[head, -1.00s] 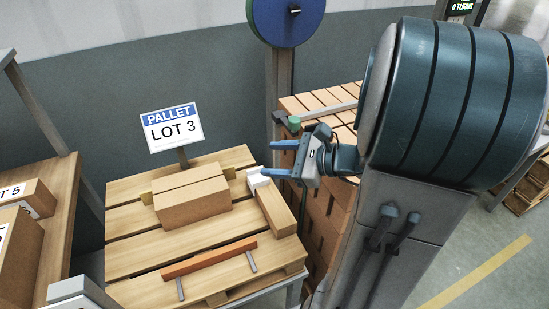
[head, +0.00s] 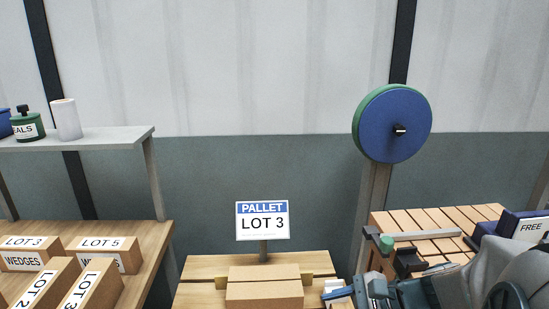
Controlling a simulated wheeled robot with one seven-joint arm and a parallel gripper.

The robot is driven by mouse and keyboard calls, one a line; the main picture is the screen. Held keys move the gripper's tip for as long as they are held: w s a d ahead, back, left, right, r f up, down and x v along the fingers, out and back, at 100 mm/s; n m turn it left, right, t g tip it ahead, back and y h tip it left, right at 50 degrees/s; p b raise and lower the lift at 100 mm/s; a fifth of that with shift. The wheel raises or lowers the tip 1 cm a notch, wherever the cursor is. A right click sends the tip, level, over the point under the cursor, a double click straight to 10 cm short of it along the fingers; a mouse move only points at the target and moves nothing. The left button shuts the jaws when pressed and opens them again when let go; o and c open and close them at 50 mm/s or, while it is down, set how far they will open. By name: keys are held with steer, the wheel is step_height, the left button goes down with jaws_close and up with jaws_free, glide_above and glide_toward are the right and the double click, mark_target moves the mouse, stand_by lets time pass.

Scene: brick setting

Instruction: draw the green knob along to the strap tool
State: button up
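The small green knob (head: 386,243) stands at the left end of a grey metal bar (head: 425,235), on top of the stack of bricks or slats at the right. Dark fittings (head: 408,262) sit just below and right of the knob; I cannot tell whether they are the strap tool.
A wooden pallet (head: 205,267) with a cardboard box (head: 264,290) and a LOT 3 sign (head: 262,221) stands in the middle. A blue and green reel (head: 385,125) is on a post behind. A dark FREE box (head: 525,226) is at far right. Shelves with boxes stand left.

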steer(key=s+d+n+g+h, duration=0.1)
steer(key=s+n+h, duration=0.5)
steer(key=n, duration=0.8)
steer(key=h, duration=0.3)
steer(key=shift+d+r+n, duration=0.15)
steer(key=shift+r+n, duration=0.1)
steer(key=shift+n, duration=0.05)
steer(key=shift+d+r+n, duration=0.15)
steer(key=shift+n, duration=0.15)
steer(key=shift+c, duration=1.2)
steer(key=shift+w+d+r+h, duration=0.1)
steer(key=shift+w+h, duration=0.05)
steer(key=shift+h, duration=0.15)
jaws_close()
steer(key=w+d+r+n+t+h+b, duration=0.1)
steer(key=w+d+r+t+h+b, duration=0.1)
steer(key=w+r+b, duration=0.45)
steer(key=w+d+r+n+t+h+b, duration=0.1)
steer(key=w+d+r+n+h+b, duration=0.15)
steer(key=w, duration=0.75)
glide_toward(378, 244)
steer(key=shift+s+d+f+m, duration=0.15)
steer(key=shift+f+m, duration=0.1)
steer(key=shift+f, duration=0.5)
steer(key=shift+s+d+f+m, duration=0.1)
steer(key=shift+d+f+m, duration=0.1)
steer(key=shift+f, duration=0.55)
